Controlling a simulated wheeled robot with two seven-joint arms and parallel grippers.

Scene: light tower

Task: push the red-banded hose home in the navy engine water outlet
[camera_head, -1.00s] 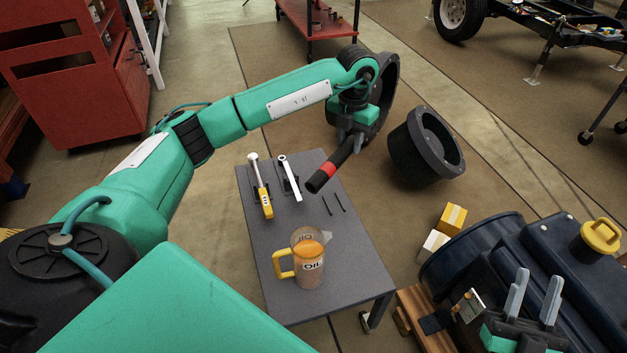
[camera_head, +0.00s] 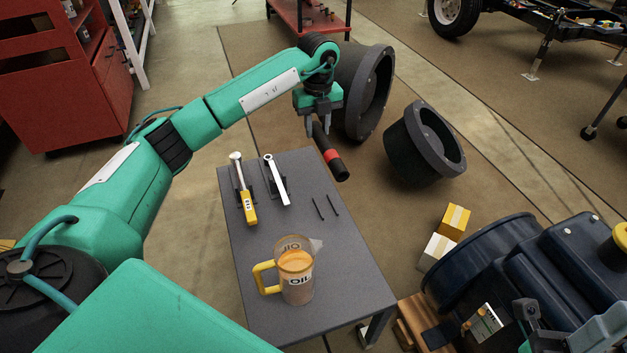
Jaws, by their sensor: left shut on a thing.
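The black hose with a red band (camera_head: 331,155) hangs in the air above the far right part of the grey table. My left gripper (camera_head: 319,130) is shut on its upper end, and its free end points down and to the right. The navy engine (camera_head: 570,262) is at the lower right, well apart from the hose. I cannot make out its water outlet. My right gripper (camera_head: 528,315) is low in front of the engine, partly cut off by the picture's edge, and its finger opening is unclear.
The grey table (camera_head: 345,270) holds an oil jug (camera_head: 297,278), a yellow-handled tool (camera_head: 247,200), a wrench (camera_head: 277,180) and two thin pins. Two large dark round housings (camera_head: 425,145) stand beyond it. Small boxes (camera_head: 453,221) lie beside the engine.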

